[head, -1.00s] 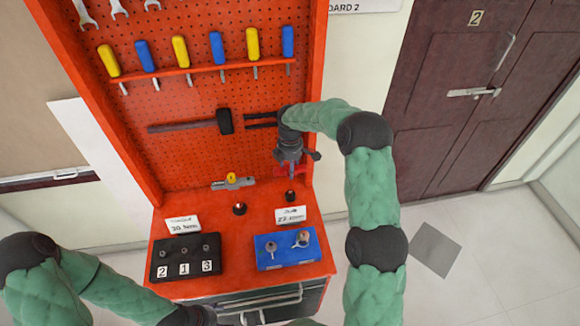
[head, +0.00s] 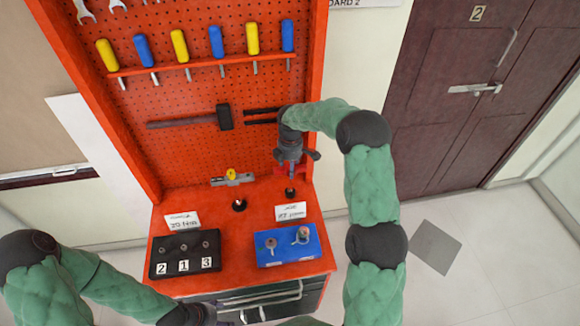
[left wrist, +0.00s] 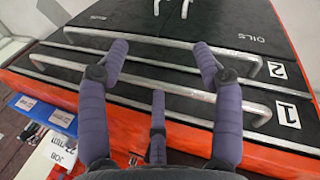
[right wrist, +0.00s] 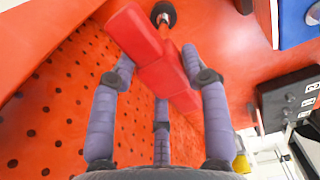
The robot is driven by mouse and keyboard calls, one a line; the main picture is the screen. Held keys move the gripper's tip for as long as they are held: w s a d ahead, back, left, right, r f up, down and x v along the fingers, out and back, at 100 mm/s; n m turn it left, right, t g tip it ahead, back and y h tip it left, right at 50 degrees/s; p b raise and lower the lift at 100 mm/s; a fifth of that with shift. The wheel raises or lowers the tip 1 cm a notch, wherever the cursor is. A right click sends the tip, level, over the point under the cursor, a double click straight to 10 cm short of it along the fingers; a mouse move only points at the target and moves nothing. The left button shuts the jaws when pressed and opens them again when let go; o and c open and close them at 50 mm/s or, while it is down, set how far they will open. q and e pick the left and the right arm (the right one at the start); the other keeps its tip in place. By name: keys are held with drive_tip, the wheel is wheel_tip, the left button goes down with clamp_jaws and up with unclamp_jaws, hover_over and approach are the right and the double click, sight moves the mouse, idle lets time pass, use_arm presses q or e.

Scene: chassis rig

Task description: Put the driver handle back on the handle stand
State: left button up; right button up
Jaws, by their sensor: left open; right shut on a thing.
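The red driver handle (right wrist: 165,70) is between the fingers of my right gripper (right wrist: 158,62), which is shut on it. In the head view, this gripper (head: 290,160) is low in front of the pegboard, above the bench's back right, with bits of red handle (head: 291,176) showing. A dark round holder (head: 290,193) stands just below it, probably the handle stand; it appears beyond the handle's far end in the right wrist view (right wrist: 163,12). I cannot tell whether they touch. My left gripper (left wrist: 160,60) is open and empty in front of the drawer handles.
A second dark round holder (head: 239,205) stands to the left. A black numbered block (head: 185,254) and a blue block (head: 287,245) with two metal pieces sit on the bench front. Cards (head: 290,211) stand behind them. A hammer (head: 190,120) and screwdrivers hang on the pegboard (head: 170,95).

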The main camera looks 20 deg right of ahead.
drive_tip(key=o, duration=1.4)
